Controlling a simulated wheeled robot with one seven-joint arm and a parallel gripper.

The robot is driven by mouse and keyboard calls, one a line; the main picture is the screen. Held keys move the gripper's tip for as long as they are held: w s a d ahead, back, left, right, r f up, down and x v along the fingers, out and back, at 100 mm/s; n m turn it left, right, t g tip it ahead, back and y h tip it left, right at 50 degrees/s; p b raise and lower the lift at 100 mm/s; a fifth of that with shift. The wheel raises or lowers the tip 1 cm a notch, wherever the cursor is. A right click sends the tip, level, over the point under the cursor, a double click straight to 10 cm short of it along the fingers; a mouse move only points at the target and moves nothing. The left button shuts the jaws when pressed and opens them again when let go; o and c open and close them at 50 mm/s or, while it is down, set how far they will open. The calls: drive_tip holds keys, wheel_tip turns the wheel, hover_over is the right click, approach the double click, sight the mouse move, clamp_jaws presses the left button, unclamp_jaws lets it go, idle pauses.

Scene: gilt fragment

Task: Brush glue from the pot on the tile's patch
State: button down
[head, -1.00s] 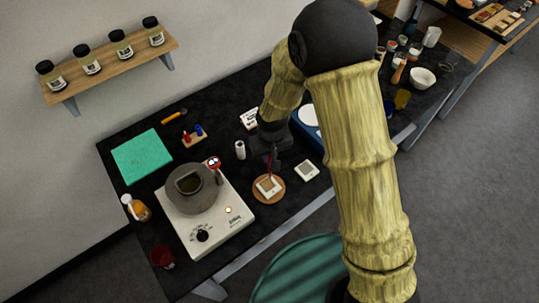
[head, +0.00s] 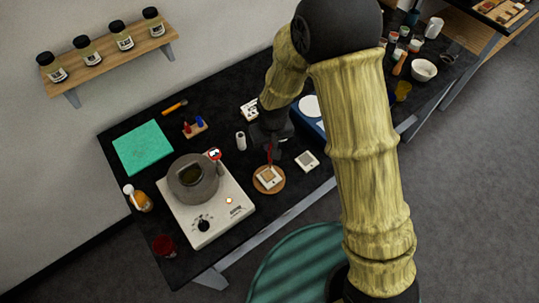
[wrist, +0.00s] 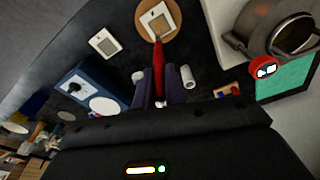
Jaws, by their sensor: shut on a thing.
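My gripper (wrist: 160,80) is shut on a brush with a red handle (wrist: 158,58), pointing down at the tile. The grey pot (head: 206,190), with a dark opening, stands on a white hotplate (head: 228,214) left of the tile. It also shows at the wrist view's upper right (wrist: 258,35).
A second pale tile (head: 307,160) lies right of the board. A white cylinder (head: 241,141) stands behind it. A red round thing with white eye-like marks (head: 214,154) is at the pot's rim. A green mat (head: 142,147) and an amber bottle (head: 137,198) are at left.

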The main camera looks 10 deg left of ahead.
sight(270, 161)
drive_tip(key=shift+s+d+f+b, duration=0.1)
drive_tip(key=shift+f+b, duration=1.5)
drive_tip(key=shift+f, duration=0.15)
drive_tip(key=shift+s+d+f+b, duration=0.1)
drive_tip(key=shift+f+b, duration=1.45)
drive_tip(key=shift+f, duration=0.2)
drive_tip(key=shift+f+b, duration=0.8)
drive_tip(key=shift+f, duration=0.2)
drive_tip(key=shift+a, duration=0.1)
drive_tip(key=shift+w+a+r+p, duration=0.15)
drive_tip(key=shift+w+a+p, duration=0.15)
drive_tip(key=shift+w+a, duration=0.7)
drive_tip(key=shift+s, duration=0.1)
drive_tip(key=shift+s+d+b, duration=0.35)
drive_tip(key=shift+s+d, duration=0.5)
drive_tip(key=shift+d, duration=0.25)
drive_tip(key=shift+a, duration=0.1)
